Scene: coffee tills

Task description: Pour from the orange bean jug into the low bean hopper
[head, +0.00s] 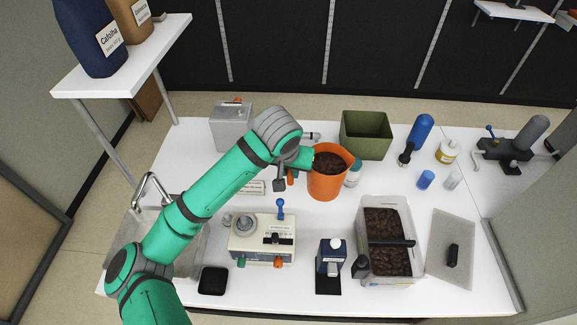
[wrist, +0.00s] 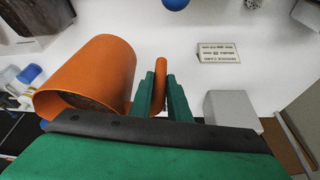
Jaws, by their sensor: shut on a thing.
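The orange bean jug (head: 328,187) is upright near the middle of the counter, with dark beans visible inside its mouth. My gripper (head: 292,173) is at its left side. In the wrist view the green fingers (wrist: 162,90) are shut on the jug's upright orange handle (wrist: 161,70), and the jug body (wrist: 95,70) is beside them on the left. I cannot tell whether the jug's base touches the counter. The low bean hopper (head: 413,268) appears to be the pale open box at front right, holding dark beans in two parts under a dark crossbar. The jug is behind and left of it, apart from it.
A grey lid-like panel (head: 442,262) lies right of the hopper. A dark blue device (head: 330,262) and a cream machine (head: 262,240) stand left of it.

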